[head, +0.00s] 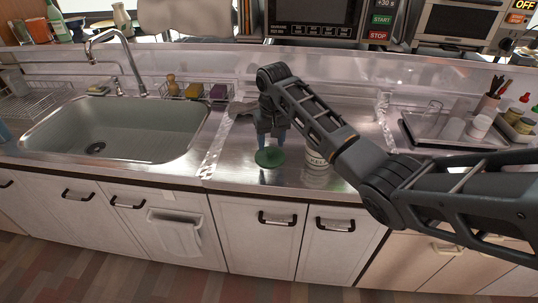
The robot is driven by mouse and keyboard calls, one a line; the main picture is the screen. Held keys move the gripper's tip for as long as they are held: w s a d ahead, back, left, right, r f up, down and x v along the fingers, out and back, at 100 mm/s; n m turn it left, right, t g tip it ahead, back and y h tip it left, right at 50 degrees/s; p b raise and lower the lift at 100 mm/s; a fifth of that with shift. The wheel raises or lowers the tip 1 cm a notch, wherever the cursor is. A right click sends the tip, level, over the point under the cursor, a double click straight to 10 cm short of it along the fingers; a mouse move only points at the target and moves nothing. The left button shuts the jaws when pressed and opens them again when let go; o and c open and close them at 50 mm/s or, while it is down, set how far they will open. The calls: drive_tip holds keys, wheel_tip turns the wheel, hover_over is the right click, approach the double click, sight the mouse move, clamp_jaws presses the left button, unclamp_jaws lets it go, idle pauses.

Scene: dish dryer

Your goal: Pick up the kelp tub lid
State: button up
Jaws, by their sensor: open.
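The green round lid (270,157) lies on the metal counter near its front edge. A white tub with dark lettering (316,160) stands just right of the lid, partly hidden behind my arm. My gripper (271,136) points down, open, right above the far side of the lid. Its fingertips are small in this view, and I cannot tell whether they touch the lid.
The sink (115,130) is to the left. Microwaves (315,18) are behind. The counter around the lid is mostly clear.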

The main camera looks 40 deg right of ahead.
sight(270, 150)
drive_tip(key=shift+w+d+f, duration=0.1)
drive_tip(key=shift+w+f, duration=0.05)
drive_tip(key=shift+f, duration=0.8)
drive_tip(key=shift+w+d+f, duration=0.1)
drive_tip(key=shift+w+f, duration=0.05)
drive_tip(key=shift+f, duration=0.75)
drive_tip(key=shift+c, duration=0.5)
clamp_jaws()
